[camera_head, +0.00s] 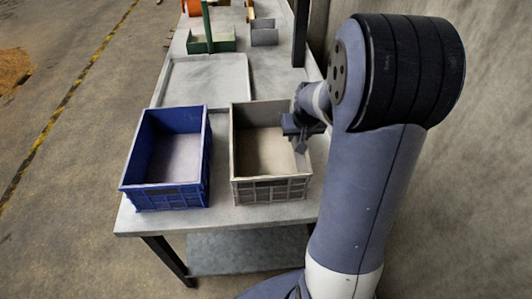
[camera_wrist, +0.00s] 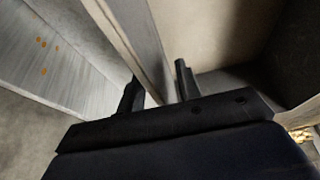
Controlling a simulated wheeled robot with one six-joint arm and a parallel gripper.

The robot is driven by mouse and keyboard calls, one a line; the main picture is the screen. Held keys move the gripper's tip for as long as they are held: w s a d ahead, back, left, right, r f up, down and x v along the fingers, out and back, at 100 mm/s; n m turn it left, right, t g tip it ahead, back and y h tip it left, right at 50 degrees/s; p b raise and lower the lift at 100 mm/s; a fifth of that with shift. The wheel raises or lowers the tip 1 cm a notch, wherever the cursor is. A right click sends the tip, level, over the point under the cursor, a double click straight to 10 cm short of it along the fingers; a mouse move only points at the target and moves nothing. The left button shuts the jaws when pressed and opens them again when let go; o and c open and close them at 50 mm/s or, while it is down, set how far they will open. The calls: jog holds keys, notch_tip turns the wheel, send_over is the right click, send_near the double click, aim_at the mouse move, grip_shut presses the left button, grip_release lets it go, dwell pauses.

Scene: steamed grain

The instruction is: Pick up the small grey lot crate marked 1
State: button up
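A grey crate (camera_head: 270,191) stands upright on the near end of the bench, with its open top up and its inside looking empty. A smaller grey container (camera_head: 265,35) stands far back on the bench. I cannot read a number on either. My gripper (camera_head: 301,142) is at the right wall of the near grey crate. In the wrist view, my gripper (camera_wrist: 158,88) has its two fingers apart, one on each side of a crate wall (camera_wrist: 146,45). A gap shows beside the wall, so the fingers look open around it. The fingertips are partly hidden in the head view.
A blue crate (camera_head: 166,197) stands just left of the near grey crate. A flat pale tray (camera_head: 205,83) lies behind them. A green container (camera_head: 211,45) and a dark post (camera_head: 300,35) are further back. A wall is close on the right.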

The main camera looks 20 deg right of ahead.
grip_shut()
dwell(1.2)
